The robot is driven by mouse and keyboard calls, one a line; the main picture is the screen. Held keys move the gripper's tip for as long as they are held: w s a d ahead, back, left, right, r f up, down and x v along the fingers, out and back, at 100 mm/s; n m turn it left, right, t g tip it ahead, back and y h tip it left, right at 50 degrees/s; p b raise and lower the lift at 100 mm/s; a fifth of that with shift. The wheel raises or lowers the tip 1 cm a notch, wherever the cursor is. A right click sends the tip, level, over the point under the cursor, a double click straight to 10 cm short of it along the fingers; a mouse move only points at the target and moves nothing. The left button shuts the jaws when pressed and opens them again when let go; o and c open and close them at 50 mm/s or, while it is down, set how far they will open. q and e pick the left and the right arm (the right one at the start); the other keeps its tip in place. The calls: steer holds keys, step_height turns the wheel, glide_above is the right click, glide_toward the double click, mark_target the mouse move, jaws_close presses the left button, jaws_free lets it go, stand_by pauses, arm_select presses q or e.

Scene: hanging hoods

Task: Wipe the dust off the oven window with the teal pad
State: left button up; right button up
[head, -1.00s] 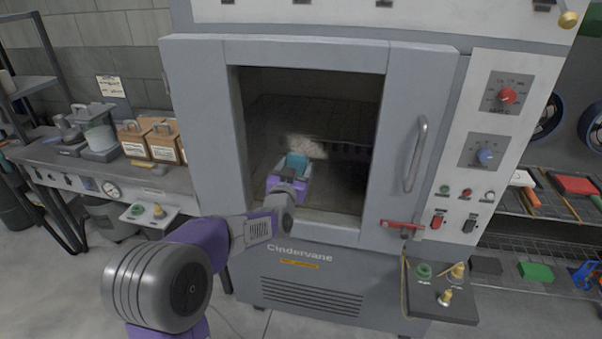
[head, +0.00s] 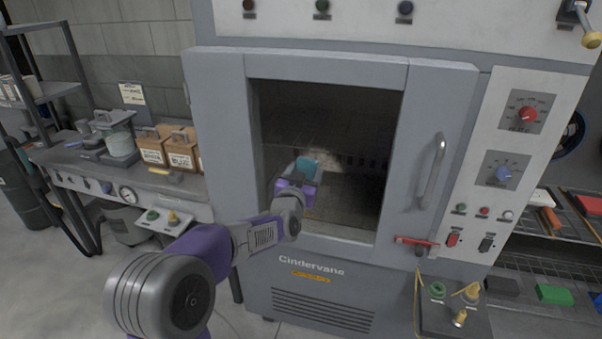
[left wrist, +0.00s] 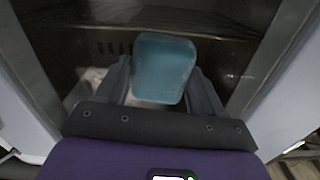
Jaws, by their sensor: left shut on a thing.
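The oven window (head: 350,125) is a dark pane in the grey oven door, with racks dimly visible behind it. A pale dusty patch (head: 324,158) lies on its middle part; in the left wrist view pale dust (left wrist: 90,78) shows left of the pad. The teal pad (head: 307,167) covers part of the patch in the head view and also shows in the left wrist view (left wrist: 163,68). My left gripper (head: 302,180) is shut on the pad, which is held in front of the window. I cannot tell whether pad and glass touch. My right gripper is out of view.
The door handle (head: 438,168) and red latch (head: 416,241) are right of the window. A small shelf with knobs (head: 455,305) juts out at lower right. A bench with brown boxes (head: 181,155) stands at left.

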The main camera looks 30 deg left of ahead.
mark_target(313, 167)
arm_select(q)
steer(key=shift+w+d+p, duration=0.15)
steer(key=shift+d+p, duration=0.05)
steer(key=shift+d, duration=0.5)
steer(key=shift+w+d+p, duration=0.1)
steer(key=shift+d+p, duration=0.1)
steer(key=shift+d, duration=0.45)
